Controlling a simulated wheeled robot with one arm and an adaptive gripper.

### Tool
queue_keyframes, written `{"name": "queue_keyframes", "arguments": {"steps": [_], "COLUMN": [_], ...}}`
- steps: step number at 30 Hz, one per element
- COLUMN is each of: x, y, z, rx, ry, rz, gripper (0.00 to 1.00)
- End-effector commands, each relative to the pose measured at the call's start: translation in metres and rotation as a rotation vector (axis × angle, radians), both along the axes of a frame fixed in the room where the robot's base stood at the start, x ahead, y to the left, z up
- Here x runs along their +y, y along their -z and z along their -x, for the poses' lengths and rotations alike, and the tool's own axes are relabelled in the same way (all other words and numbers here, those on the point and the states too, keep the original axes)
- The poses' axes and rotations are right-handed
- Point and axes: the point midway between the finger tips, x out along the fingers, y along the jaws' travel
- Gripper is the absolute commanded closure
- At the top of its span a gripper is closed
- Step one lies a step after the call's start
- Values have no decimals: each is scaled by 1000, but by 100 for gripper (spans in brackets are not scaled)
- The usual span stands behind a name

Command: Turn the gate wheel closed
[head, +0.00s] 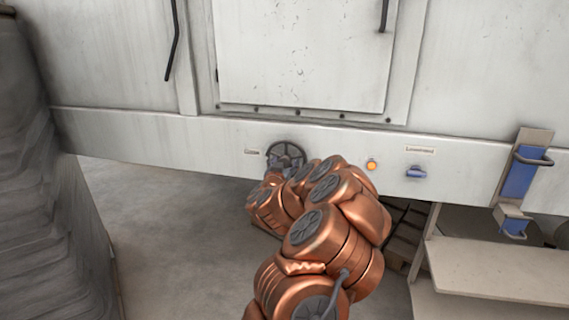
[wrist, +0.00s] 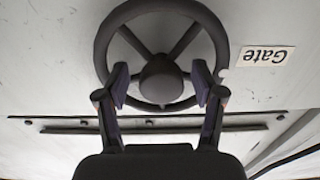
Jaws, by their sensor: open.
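The gate wheel (head: 287,153) is a dark grey spoked handwheel on the pale panel of the machine. In the wrist view the wheel (wrist: 160,12) fills the upper middle, with its round hub between my fingertips. A "Gate" label (wrist: 265,56) sits to its right and appears upside down. My gripper (wrist: 160,85) is open, with one finger on each side of the hub, over the lower part of the rim. I cannot tell whether the fingers touch the wheel. In the head view my arm hides the lower part of the wheel and most of my gripper.
A blue bracket (head: 519,172) and a pale shelf (head: 500,270) stand further right. A grey stack (head: 45,190) stands at the left. Floor between is clear.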

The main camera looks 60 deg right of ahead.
Motion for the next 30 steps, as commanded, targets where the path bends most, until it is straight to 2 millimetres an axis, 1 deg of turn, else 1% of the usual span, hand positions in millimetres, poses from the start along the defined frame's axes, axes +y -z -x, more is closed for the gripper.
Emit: {"name": "queue_keyframes", "arguments": {"steps": [8,9,28,30], "x": [-2,-2,-2,-2], "y": [0,0,0,0], "z": [-1,-1,-1,-1], "rx": [0,0,0,0], "ry": [-1,-1,-1,0], "rz": [0,0,-1,-1], "gripper": [32,34,100,100]}}
